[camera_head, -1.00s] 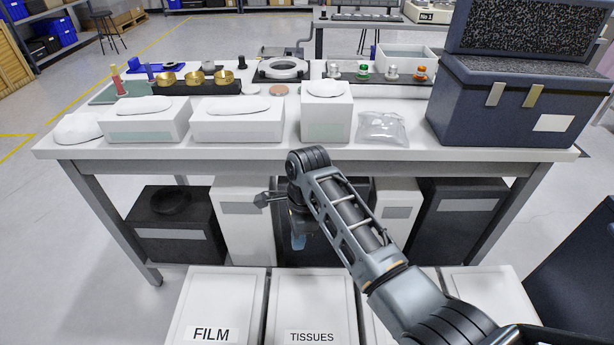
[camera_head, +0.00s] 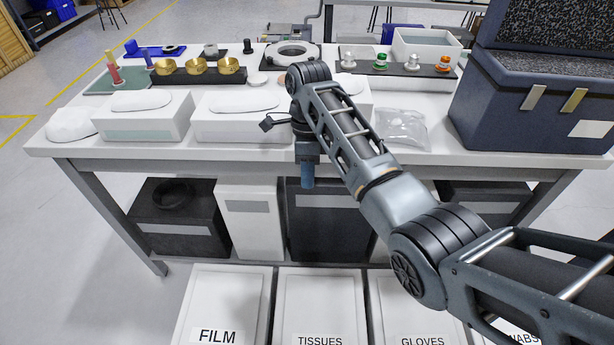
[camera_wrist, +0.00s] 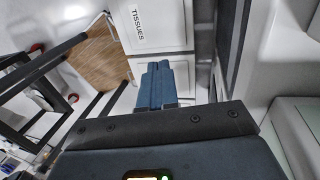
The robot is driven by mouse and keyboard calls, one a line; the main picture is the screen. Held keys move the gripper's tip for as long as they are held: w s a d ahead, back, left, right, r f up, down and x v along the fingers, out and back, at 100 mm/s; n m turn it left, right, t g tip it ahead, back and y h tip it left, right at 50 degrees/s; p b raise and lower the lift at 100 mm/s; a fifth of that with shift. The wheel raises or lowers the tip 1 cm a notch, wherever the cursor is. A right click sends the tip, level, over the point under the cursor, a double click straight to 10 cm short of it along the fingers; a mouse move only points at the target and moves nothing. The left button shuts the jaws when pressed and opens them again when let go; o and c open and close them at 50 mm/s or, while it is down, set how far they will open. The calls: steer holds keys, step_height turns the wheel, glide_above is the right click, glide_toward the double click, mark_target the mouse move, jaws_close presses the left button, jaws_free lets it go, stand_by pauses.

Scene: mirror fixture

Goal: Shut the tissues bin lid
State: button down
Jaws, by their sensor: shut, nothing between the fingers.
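The tissues bin (camera_head: 321,300) is white, with a TISSUES label at its front, at the bottom middle of the head view. Its lid looks flat and level with the neighbouring bin lids; no open gap shows. In the wrist view the white panel with the TISSUES label (camera_wrist: 139,25) is at the top. My gripper (camera_head: 307,182) hangs with blue fingers pointing down, in front of the table's front edge and above the bin's far end in the picture. In the wrist view the blue fingers (camera_wrist: 155,75) are together and empty. I cannot tell their exact distance from the lid.
The film bin (camera_head: 225,300) stands left of the tissues bin and the gloves bin (camera_head: 415,315) right of it. A white table (camera_head: 250,151) full of boxes and parts is behind, with dark and white containers under it. Open floor (camera_head: 60,230) lies to the left.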

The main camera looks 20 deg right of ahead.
steer(key=x, duration=0.7)
steer(key=shift+f+p, duration=0.25)
steer(key=shift+p, duration=0.15)
steer(key=shift+a, duration=0.1)
